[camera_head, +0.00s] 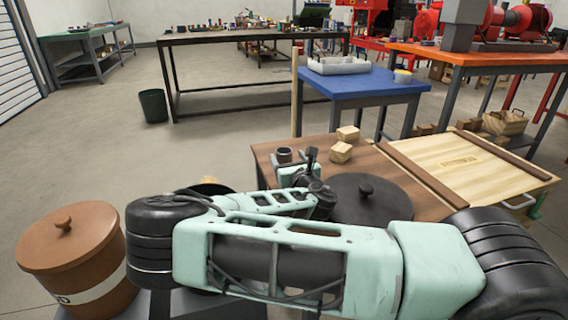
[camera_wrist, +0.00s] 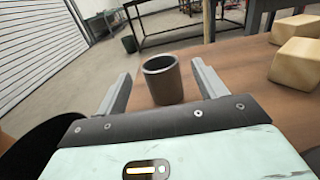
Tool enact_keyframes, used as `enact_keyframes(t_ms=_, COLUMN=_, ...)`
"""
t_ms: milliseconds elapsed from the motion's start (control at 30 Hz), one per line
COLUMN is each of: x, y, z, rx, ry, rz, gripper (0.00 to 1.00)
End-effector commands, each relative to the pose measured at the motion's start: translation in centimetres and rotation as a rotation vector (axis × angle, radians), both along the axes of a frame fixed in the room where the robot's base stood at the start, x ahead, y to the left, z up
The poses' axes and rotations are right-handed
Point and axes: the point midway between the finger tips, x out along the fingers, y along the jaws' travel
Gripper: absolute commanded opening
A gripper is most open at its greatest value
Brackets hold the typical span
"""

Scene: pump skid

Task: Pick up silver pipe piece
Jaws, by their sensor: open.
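The silver pipe piece (camera_wrist: 163,84) is a short, dark grey hollow cylinder standing upright on the brown wooden table (camera_wrist: 232,72). In the head view the pipe piece (camera_head: 284,155) shows near the table's left end, just left of my gripper (camera_head: 312,158). In the wrist view my gripper (camera_wrist: 161,69) is open, with one finger to each side of the pipe piece in the picture. I cannot tell whether the fingertips reach level with it. No contact between the fingers and the pipe piece is visible. Its base is partly hidden by my gripper body.
Wooden blocks (camera_head: 341,152) stand right of the pipe piece. A round dark lid (camera_head: 368,200) with a knob lies on the table closer to me. A light wooden panel (camera_head: 460,165) is at the right. A brown lidded pot (camera_head: 70,250) stands at the left.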

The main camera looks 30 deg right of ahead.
Motion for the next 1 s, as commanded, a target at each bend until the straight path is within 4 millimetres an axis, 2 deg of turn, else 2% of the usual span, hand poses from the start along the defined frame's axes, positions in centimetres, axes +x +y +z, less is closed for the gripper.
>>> enact_keyframes(t_ms=400, x=5.4, y=-1.6, z=0.0, rx=0.001, ry=-0.001, rz=0.001, gripper=0.70)
enact_keyframes(t_ms=733, x=6.0, y=-1.7, z=0.1, rx=-0.002, ry=0.002, rz=0.000, gripper=0.70)
enact_keyframes(t_ms=900, x=6.0, y=-1.7, z=0.1, rx=-0.001, ry=0.001, rz=0.000, gripper=0.23)
enact_keyframes(t_ms=933, x=6.0, y=-1.7, z=0.1, rx=-0.002, ry=0.002, rz=0.000, gripper=0.19)
enact_keyframes(t_ms=1000, x=6.0, y=-1.7, z=0.1, rx=-0.001, ry=0.000, rz=0.000, gripper=0.19)
